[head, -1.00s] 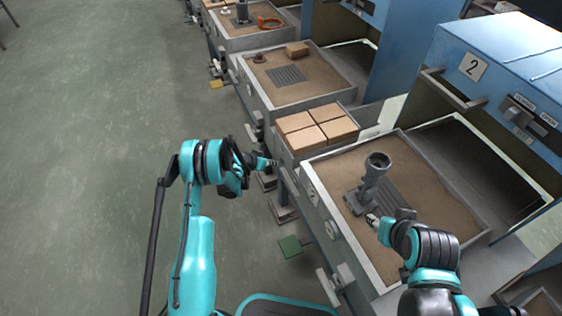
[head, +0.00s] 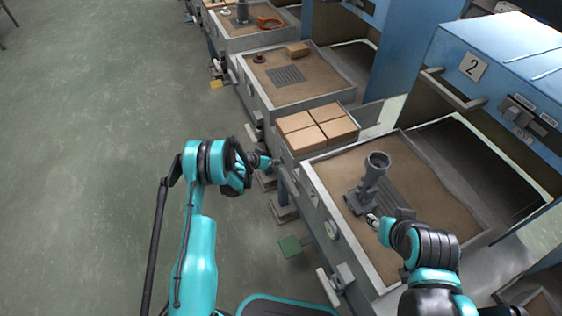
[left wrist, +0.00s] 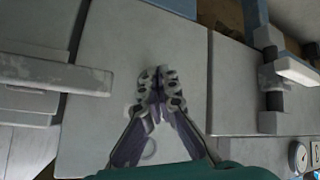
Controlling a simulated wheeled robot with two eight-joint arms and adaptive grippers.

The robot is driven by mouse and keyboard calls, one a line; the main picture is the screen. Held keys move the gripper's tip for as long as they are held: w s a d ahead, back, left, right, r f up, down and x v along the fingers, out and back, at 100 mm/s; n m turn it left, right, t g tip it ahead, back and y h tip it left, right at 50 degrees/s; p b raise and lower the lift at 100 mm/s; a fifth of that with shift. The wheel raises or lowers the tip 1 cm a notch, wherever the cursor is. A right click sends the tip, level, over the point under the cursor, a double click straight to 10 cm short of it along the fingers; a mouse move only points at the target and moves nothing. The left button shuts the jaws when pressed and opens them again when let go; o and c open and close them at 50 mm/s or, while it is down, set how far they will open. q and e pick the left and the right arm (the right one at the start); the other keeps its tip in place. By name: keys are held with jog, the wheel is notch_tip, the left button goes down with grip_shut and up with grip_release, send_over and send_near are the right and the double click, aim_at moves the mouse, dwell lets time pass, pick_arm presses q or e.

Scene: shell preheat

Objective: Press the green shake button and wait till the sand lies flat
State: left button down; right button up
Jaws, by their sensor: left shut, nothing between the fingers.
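My left gripper (head: 271,162) is shut and empty, beside the front of the bench near the tile boxes. In the left wrist view its fingertips (left wrist: 160,82) are together in front of a plain grey panel (left wrist: 110,50); I cannot tell whether they touch it. No green button shows clearly; the gripper may cover it. The sand (head: 340,164) lies in the near grey tray (head: 330,229). A grey flanged pipe part (head: 373,178) stands upright on it. My right gripper (head: 373,220) is close to the part's base; its jaws are too small to read.
Several tan blocks (head: 317,124) sit in a box left of the sand tray. A green plate (head: 290,246) is low at the bench front. A blue cabinet (head: 495,55) marked 2 stands behind. More sand trays (head: 300,75) line the row. The floor (head: 90,150) at left is clear.

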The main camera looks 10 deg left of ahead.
pick_arm(q)
jog(key=shift+w+d, duration=0.15)
dwell(0.5)
jog(key=shift+s+a, duration=0.5)
jog(key=shift+a, duration=0.2)
jog(key=s+a, duration=0.2)
jog(key=a, duration=0.2)
jog(key=shift+s+a, duration=0.1)
jog(key=shift+s, duration=0.3)
dwell(0.6)
